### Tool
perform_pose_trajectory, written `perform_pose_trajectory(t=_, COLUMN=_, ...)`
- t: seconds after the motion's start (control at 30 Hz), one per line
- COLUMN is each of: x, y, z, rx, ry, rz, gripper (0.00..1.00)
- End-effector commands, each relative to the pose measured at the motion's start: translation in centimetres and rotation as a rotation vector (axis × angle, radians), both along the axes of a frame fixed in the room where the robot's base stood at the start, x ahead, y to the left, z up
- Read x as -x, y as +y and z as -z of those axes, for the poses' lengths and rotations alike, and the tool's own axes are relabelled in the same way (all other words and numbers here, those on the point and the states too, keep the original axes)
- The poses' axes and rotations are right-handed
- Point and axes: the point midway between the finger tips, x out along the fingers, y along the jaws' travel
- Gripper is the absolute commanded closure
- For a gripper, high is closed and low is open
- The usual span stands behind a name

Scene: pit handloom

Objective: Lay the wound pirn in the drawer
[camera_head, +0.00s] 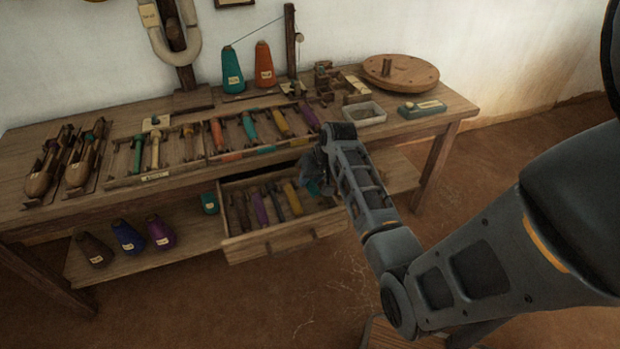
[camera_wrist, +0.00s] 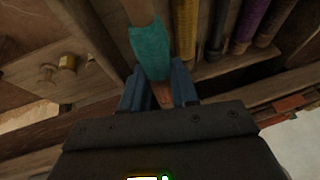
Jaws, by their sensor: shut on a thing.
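The wound pirn (camera_wrist: 150,47), with teal thread, is between the two fingers of my gripper (camera_wrist: 158,90) in the wrist view. My gripper is shut on it near its bare wooden end. In the head view my gripper (camera_head: 315,182) is at the right part of the open drawer (camera_head: 285,241), and the pirn is mostly hidden there. The drawer is pulled out below the table top. Several pirns lie side by side in it, including a purple pirn (camera_head: 259,209) and a yellow pirn (camera_head: 292,198). I cannot tell whether the held pirn touches the drawer floor.
The table (camera_head: 445,112) carries a rack of coloured pirns (camera_head: 155,176), shuttles (camera_head: 44,178), two thread cones (camera_head: 264,66) and a round wooden disc (camera_head: 400,72). The floor in front of the drawer is clear.

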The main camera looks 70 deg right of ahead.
Motion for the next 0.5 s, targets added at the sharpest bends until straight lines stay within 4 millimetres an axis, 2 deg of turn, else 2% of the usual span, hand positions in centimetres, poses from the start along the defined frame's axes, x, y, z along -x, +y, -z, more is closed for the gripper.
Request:
perform_pose_trajectory(t=0.03, x=0.0, y=0.0, z=0.9, rx=0.0, ry=0.0, rz=0.0, gripper=1.0)
perform_pose_trajectory(t=0.1, x=0.0, y=0.0, z=1.6, rx=0.0, ry=0.0, rz=0.0, gripper=1.0)
perform_pose_trajectory(t=0.5, x=0.0, y=0.0, z=4.5, rx=-0.001, ry=0.0, rz=-0.001, gripper=1.0)
